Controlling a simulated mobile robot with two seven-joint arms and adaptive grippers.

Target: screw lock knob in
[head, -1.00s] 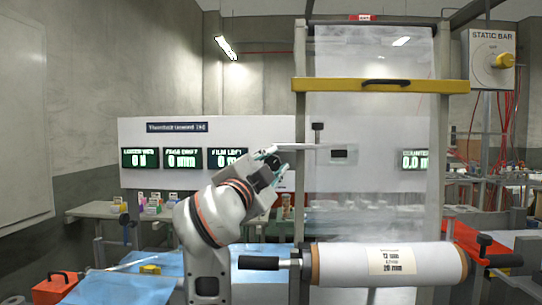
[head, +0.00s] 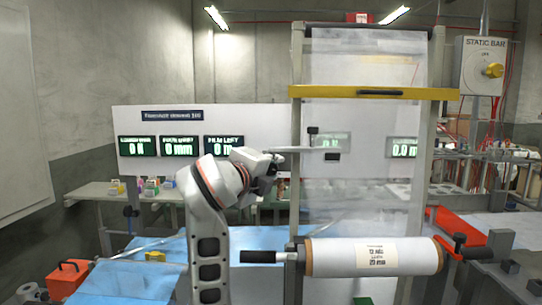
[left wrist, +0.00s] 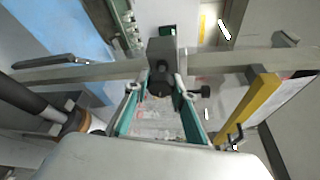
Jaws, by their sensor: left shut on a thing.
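My left gripper (head: 272,165) is at the left upright of the film stand, beside the light horizontal arm (head: 290,149). In the left wrist view its two teal fingers (left wrist: 165,88) close from both sides on a small dark knob (left wrist: 159,88) in front of a black block (left wrist: 162,56) on the upright. I take this to be the lock knob; its thread and seating are hidden. In the head view the fingers and knob are mostly hidden by my wrist. My right gripper is not in view.
A white film roll (head: 375,258) with a black handle (head: 262,257) lies below. A yellow bar (head: 375,93) crosses the stand above. Another black knob (left wrist: 205,91) sticks out close to the fingers. An orange box (head: 68,279) stands at lower left.

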